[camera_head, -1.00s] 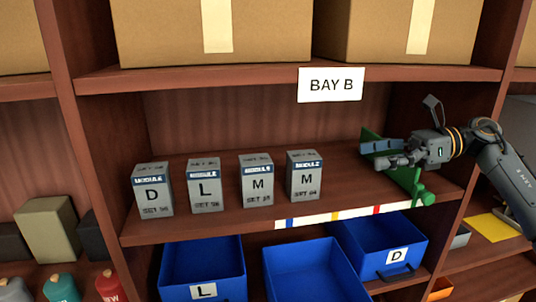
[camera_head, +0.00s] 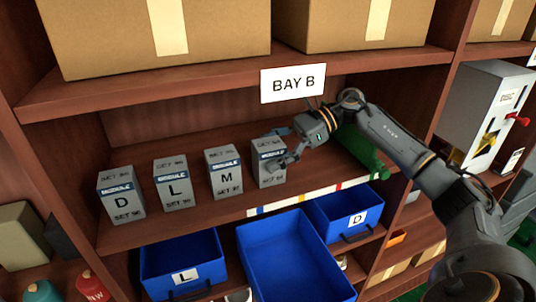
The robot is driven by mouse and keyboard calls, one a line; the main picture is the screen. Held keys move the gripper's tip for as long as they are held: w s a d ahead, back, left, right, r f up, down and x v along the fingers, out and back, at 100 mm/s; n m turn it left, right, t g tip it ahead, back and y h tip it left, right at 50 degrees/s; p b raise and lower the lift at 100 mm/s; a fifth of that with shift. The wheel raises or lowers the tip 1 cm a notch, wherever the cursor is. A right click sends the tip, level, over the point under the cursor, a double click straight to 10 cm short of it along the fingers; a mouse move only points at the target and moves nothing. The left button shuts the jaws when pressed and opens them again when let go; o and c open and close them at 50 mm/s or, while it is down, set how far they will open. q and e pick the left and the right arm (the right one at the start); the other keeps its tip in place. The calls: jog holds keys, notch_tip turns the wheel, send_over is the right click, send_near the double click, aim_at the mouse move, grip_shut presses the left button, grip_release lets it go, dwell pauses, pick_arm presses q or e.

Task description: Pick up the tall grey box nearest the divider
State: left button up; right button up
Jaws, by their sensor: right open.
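Several tall grey boxes stand upright in a row on the BAY B shelf. The rightmost grey box (camera_head: 267,175) is nearest the green divider (camera_head: 368,155); its front letter is hidden behind my gripper. My right gripper (camera_head: 281,152) is open at the right and front of this box, its fingers overlapping the box's upper part. I cannot tell whether they touch it. My left gripper is not in view.
Blue bins (camera_head: 292,256) sit on the shelf below, some labelled L and D. Cardboard boxes (camera_head: 160,40) fill the shelf above, over the BAY B sign (camera_head: 293,83). A grey dispenser (camera_head: 480,115) stands at the right. Bare shelf lies between the last box and the divider.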

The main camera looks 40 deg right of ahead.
jog(key=shift+s, duration=0.1)
jog(key=c, duration=1.3)
jog(key=shift+c, duration=0.5)
jog(key=shift+r, duration=0.1)
